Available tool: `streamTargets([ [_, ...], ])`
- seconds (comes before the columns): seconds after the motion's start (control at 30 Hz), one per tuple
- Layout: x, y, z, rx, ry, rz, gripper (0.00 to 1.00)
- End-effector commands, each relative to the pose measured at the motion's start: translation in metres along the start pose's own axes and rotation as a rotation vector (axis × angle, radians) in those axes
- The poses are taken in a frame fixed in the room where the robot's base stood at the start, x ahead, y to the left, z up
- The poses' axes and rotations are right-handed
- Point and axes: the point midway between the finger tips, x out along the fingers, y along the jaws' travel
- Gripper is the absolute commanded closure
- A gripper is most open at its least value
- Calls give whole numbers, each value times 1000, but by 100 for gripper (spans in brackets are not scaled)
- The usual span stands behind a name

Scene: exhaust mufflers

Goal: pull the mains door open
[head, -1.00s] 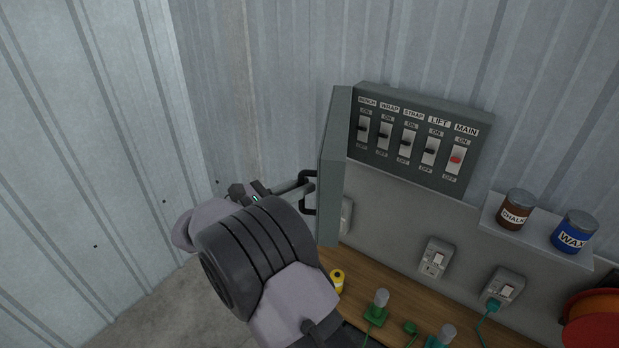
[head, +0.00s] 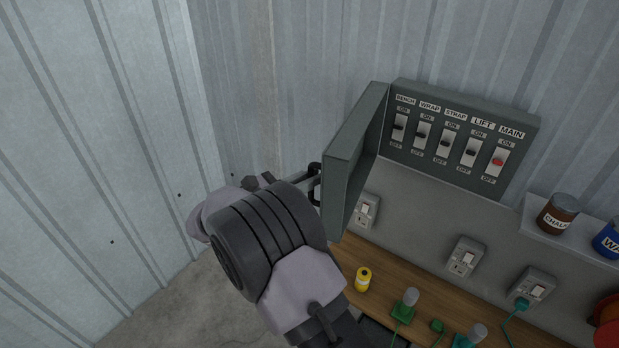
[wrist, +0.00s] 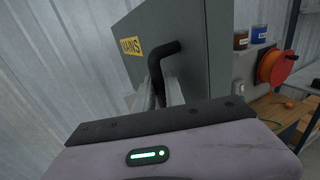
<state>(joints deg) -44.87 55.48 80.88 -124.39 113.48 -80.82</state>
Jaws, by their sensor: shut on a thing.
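The mains door (head: 352,158) is a grey panel hinged at the left side of the breaker box (head: 460,140). It stands swung out, so the row of labelled switches shows. In the wrist view the door (wrist: 195,50) carries a yellow MAINS label and a black bar handle (wrist: 158,62). My gripper (wrist: 162,92) is shut on that handle. In the head view the handle (head: 314,180) shows at the door's outer edge, and my arm hides most of the gripper. The red MAIN switch (head: 497,162) is at the right of the row.
A wooden bench (head: 400,268) runs below, with a yellow container (head: 363,279) and several green-based items. Sockets (head: 466,257) sit on the wall panel. A shelf (head: 540,222) at right holds chalk and wax tins. Corrugated walls meet at the left corner, with open floor below.

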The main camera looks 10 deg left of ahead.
Motion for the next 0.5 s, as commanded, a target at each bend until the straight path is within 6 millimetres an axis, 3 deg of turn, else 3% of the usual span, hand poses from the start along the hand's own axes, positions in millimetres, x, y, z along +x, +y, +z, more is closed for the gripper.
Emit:
streamTargets([
  [0.07, 1, 0, 1, 0, -1, 0, 100],
  [0.1, 1, 0, 1, 0, -1, -1, 80],
  [0.2, 1, 0, 1, 0, 0, -1, 64],
  [0.5, -1, 0, 0, 1, 0, -1, 64],
])
